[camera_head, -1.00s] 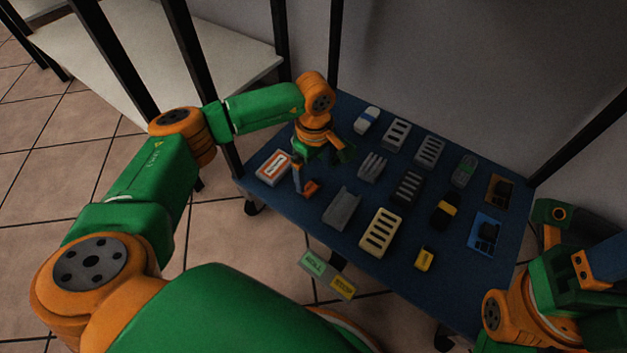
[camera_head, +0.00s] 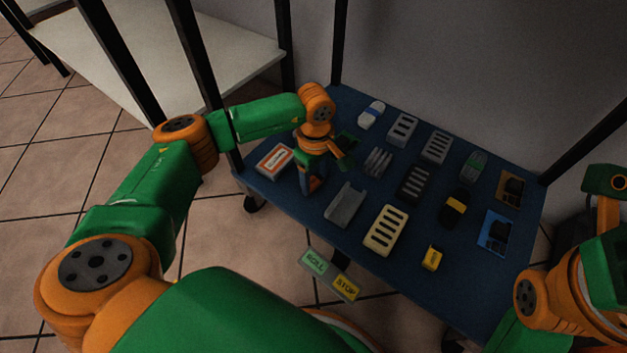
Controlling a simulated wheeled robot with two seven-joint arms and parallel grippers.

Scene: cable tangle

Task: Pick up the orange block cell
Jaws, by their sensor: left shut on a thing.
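My left gripper (camera_head: 312,186) points down at the left part of the blue table (camera_head: 290,204), between a white box with an orange-red border (camera_head: 275,160) and a grey channel-shaped piece (camera_head: 343,204). It is shut on the orange block cell (camera_head: 313,182). Only a little orange shows between the fingers; the rest is hidden. I cannot tell whether the block touches the table. Parts of my right arm show at the lower right; the state of its gripper does not show clearly.
Several slotted blocks in grey, black and cream (camera_head: 385,231) stand in rows right of the left gripper. Small yellow-and-black pieces (camera_head: 432,257) lie farther right. Dark table posts rise at the back.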

